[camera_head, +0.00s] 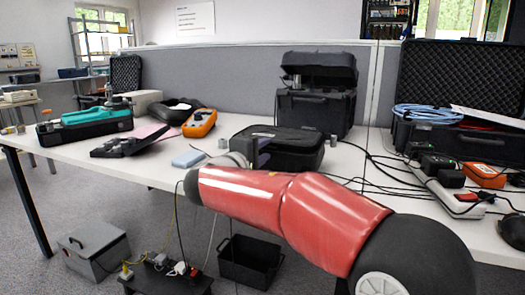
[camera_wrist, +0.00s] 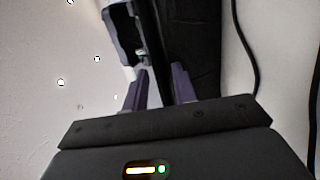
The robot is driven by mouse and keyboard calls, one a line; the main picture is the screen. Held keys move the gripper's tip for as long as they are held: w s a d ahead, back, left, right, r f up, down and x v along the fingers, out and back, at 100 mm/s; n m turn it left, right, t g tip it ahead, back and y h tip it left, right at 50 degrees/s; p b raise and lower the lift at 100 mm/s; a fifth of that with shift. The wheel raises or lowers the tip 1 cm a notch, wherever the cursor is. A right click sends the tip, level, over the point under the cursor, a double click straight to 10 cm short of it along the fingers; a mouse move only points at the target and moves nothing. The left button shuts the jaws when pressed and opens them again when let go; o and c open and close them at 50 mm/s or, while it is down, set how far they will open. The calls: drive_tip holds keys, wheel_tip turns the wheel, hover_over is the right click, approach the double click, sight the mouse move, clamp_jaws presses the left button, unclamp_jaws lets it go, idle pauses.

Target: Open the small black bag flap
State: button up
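The small black bag (camera_head: 290,148) lies on the white table near its front edge, with its top lying closed. In the wrist view its dark fabric (camera_wrist: 195,45) fills the upper middle. My gripper (camera_head: 252,152) is at the bag's left side in the head view, partly hidden by my red arm. In the wrist view the two purple fingers of my gripper (camera_wrist: 158,86) stand apart, with a dark edge or strip running between them. I cannot tell whether either finger touches it.
A blue-grey block (camera_head: 188,159) and an orange meter (camera_head: 199,123) lie left of the bag. A large black case (camera_head: 316,110) stands behind it. Cables (camera_head: 380,165) and a power strip (camera_head: 445,195) lie to the right. A dark cable (camera_wrist: 246,50) passes right of the bag.

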clamp_jaws()
drive_tip(key=shift+r, duration=0.15)
idle(0.4)
